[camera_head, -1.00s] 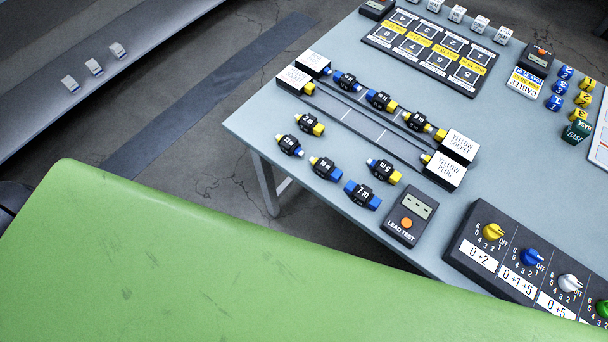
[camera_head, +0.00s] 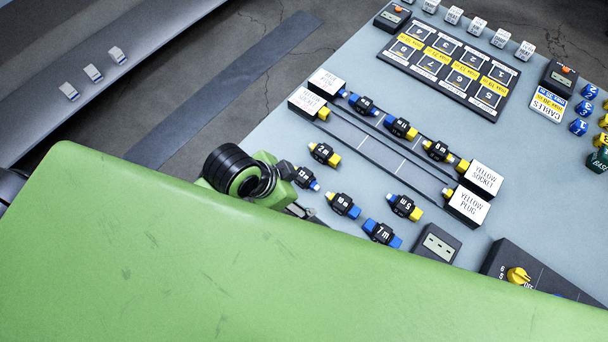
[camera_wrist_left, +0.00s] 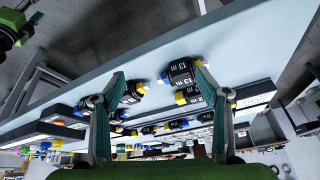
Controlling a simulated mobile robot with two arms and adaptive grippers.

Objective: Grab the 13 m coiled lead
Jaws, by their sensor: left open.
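The 13 m coiled lead (camera_head: 304,177) lies on the grey table, a black coil with a blue end at the right in the head view. It shows larger in the left wrist view (camera_wrist_left: 180,72), with a blue end and a yellow end, between the fingertips and nearer the right-hand one. My left gripper (camera_head: 302,211) is at the table's near-left edge, beside this lead; its fingers are partly hidden by a green surface. In the wrist view my left gripper (camera_wrist_left: 160,72) is open, fingers wide apart and holding nothing. My right gripper is not in view.
Close by lie other coiled leads (camera_head: 323,153), (camera_head: 342,204), (camera_head: 381,232) and (camera_head: 403,207). Behind them is a rack with white socket and plug blocks (camera_head: 468,206). A lead tester (camera_head: 437,244) stands to the right. A large green surface (camera_head: 200,260) fills the foreground.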

